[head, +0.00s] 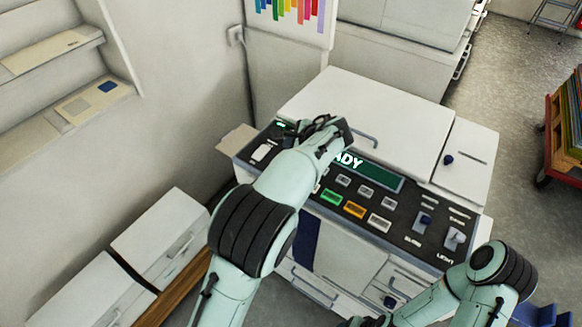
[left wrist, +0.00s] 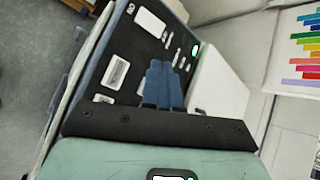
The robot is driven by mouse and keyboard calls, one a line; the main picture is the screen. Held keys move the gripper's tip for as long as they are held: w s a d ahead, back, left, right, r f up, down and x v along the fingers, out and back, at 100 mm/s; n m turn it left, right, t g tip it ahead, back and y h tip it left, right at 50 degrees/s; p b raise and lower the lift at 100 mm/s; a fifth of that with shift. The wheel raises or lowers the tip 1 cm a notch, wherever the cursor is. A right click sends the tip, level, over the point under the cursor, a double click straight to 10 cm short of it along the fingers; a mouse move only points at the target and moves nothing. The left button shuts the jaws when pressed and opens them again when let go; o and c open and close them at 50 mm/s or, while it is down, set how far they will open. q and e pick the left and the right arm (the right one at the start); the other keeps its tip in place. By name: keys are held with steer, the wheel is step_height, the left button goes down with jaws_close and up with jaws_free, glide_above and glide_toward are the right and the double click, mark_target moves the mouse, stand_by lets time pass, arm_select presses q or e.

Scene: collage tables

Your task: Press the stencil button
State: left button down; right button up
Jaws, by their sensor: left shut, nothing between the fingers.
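The duplicator's dark control panel (head: 400,226) slopes across the front of a white machine. It carries a display with "ADY" visible, a green button (head: 331,196), an orange button (head: 354,209) and several grey buttons. I cannot read which is the stencil button. My left gripper (head: 318,124) is over the panel's left part, hiding some of it. In the left wrist view its fingers (left wrist: 162,84) are shut and empty, with pale buttons (left wrist: 117,72) around them; contact cannot be told. My right arm is at lower right; its dark hand is cut by the bottom edge.
The white machine lid (head: 400,110) rises behind the panel. A small shelf juts out at the panel's left end. White drawers (head: 160,235) stand at lower left. A red cart (head: 565,130) stands far right, with open floor between it and the machine.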

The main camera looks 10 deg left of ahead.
arm_select(q)
steer(key=f, duration=0.1)
steer(key=s+f, duration=0.1)
steer(key=f, duration=0.1)
steer(key=shift+f, duration=0.3)
step_height(320, 180, down, 4)
steer(key=shift+r+b, duration=0.15)
steer(key=shift+b, duration=0.75)
steer(key=shift+s+f, duration=0.15)
steer(key=shift+f, duration=0.4)
steer(key=shift+w+f, duration=0.25)
arm_select(e)
steer(key=shift+g, duration=0.3)
steer(key=s+f, duration=0.1)
steer(key=s, duration=0.1)
steer(key=s+f, duration=0.2)
steer(key=shift+s, duration=0.1)
arm_select(q)
steer(key=shift+f+b, duration=0.35)
steer(key=shift+f, duration=0.05)
arm_select(e)
steer(key=shift+s+f, duration=0.15)
steer(key=shift+s, duration=0.05)
